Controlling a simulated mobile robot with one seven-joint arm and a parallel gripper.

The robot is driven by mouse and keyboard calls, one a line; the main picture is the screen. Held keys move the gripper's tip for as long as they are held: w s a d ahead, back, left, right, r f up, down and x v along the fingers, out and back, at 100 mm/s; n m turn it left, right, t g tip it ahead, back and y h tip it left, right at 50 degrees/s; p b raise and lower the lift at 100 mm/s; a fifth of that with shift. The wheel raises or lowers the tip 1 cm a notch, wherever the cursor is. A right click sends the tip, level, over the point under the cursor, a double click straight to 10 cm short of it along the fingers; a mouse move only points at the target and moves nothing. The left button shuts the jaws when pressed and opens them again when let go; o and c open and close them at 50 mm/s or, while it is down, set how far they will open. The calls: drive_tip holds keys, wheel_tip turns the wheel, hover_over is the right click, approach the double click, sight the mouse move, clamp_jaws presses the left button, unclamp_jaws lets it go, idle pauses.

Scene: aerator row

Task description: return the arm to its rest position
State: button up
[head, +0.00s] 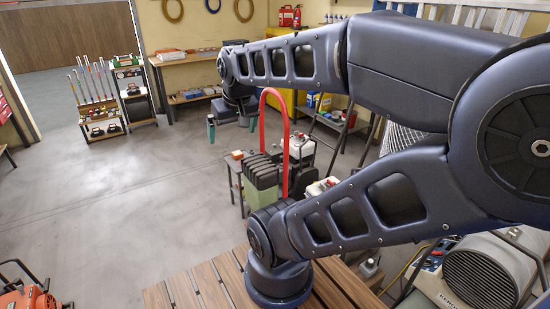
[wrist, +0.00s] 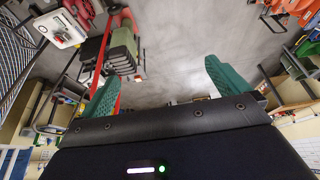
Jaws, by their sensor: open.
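My dark blue-grey arm (head: 400,215) comes in from the right of the head view, with one link low over a slatted wooden top and another reaching left above it. My gripper (head: 231,127) hangs at the far end of the upper link, fingers pointing down, over the open floor. Its two green fingers stand wide apart with nothing between them. In the wrist view my gripper (wrist: 162,72) also shows open and empty, with grey floor beyond the fingertips.
A green and black machine with a red hoop handle (head: 283,130) stands behind my lower link. The slatted wooden top (head: 190,291) is in front. A tool rack (head: 100,112) and a workbench (head: 185,60) stand farther back.

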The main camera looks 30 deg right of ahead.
drive_tip(key=w+d+r+m+g, duration=0.15)
drive_tip(key=w+d+m, duration=0.35)
drive_tip(key=w+d, duration=1.05)
drive_tip(key=w+d+f+m+g, duration=0.1)
drive_tip(key=w+d+f+m, duration=0.25)
drive_tip(key=d, duration=0.85)
drive_tip(key=w+d+f+m+g, duration=0.1)
drive_tip(key=w+d+f+m, duration=0.2)
drive_tip(key=d, duration=1)
drive_tip(key=s+d+f+m, duration=0.2)
drive_tip(key=s+d+f, duration=0.2)
drive_tip(key=d+f, duration=0.45)
drive_tip(key=s+d+f+m, duration=0.1)
drive_tip(key=s+d+f, duration=0.4)
drive_tip(key=d, duration=0.7)
drive_tip(key=s+d+f+m, duration=0.2)
drive_tip(key=s+d+f, duration=0.2)
drive_tip(key=d+f, duration=0.6)
drive_tip(key=s+d+f+m+g, duration=0.1)
drive_tip(key=s+d+f+m, duration=0.1)
drive_tip(key=s+d+f, duration=0.65)
wheel_tip(320, 180, down, 10)
drive_tip(key=shift+s+a+r, duration=0.2)
drive_tip(key=shift+a, duration=0.25)
